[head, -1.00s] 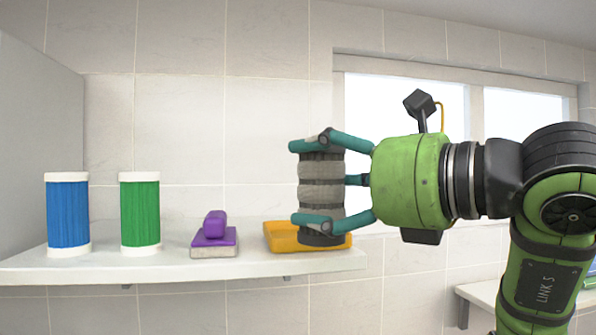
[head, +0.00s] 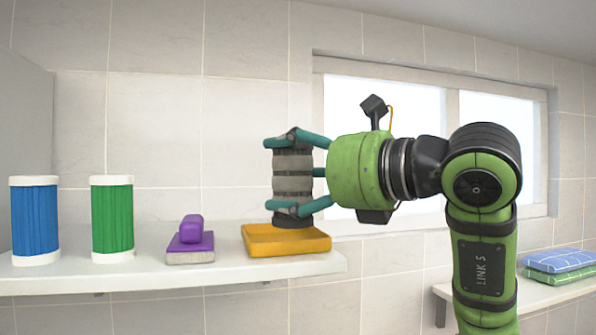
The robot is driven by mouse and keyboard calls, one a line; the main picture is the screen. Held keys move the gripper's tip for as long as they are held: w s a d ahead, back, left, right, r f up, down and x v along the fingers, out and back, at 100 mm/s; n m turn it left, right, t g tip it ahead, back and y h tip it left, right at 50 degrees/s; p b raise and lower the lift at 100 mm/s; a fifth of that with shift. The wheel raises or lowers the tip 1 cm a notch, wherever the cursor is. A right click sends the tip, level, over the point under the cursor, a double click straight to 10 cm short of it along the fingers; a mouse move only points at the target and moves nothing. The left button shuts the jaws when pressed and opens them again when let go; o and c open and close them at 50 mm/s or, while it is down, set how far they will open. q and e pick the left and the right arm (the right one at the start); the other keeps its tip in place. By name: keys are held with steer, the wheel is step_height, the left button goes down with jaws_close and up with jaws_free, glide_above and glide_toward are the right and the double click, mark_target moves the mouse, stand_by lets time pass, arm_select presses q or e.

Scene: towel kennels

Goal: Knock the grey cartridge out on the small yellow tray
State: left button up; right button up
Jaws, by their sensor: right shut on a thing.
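The grey cartridge (head: 293,178) is upright in my right gripper (head: 290,172), whose teal fingers are shut around it. The cartridge is held over the small yellow tray (head: 285,242), its lower end just above or at the tray's back part; I cannot tell whether it touches. The yellow tray lies at the right end of the white shelf (head: 160,277). My left gripper is not in the head view.
A blue cartridge (head: 35,220) and a green cartridge (head: 112,218) stand upright at the shelf's left. A purple-handled brush (head: 191,242) lies between them and the tray. Folded blue and green towels (head: 557,265) lie on a lower ledge at right.

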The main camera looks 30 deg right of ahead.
steer(key=shift+w+d, duration=0.25)
steer(key=shift+w, duration=0.5)
steer(key=shift+w+d, duration=0.2)
steer(key=shift+w, duration=0.5)
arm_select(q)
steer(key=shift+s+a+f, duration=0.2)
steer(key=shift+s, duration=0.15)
arm_select(e)
steer(key=shift+w+d+f, duration=0.2)
steer(key=shift+w+f, duration=0.25)
steer(key=shift+w, duration=0.25)
steer(key=shift+w+d+f, duration=0.15)
steer(key=shift+w+f, duration=0.25)
steer(key=shift+w, duration=0.25)
arm_select(q)
steer(key=shift+b, duration=0.3)
arm_select(e)
steer(key=shift+f, duration=0.1)
steer(key=shift+f+b, duration=1.1)
steer(key=shift+f, duration=0.1)
arm_select(q)
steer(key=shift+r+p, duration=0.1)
steer(key=shift+p, duration=1.15)
arm_select(e)
steer(key=shift+r, duration=1.45)
steer(key=shift+f, duration=0.1)
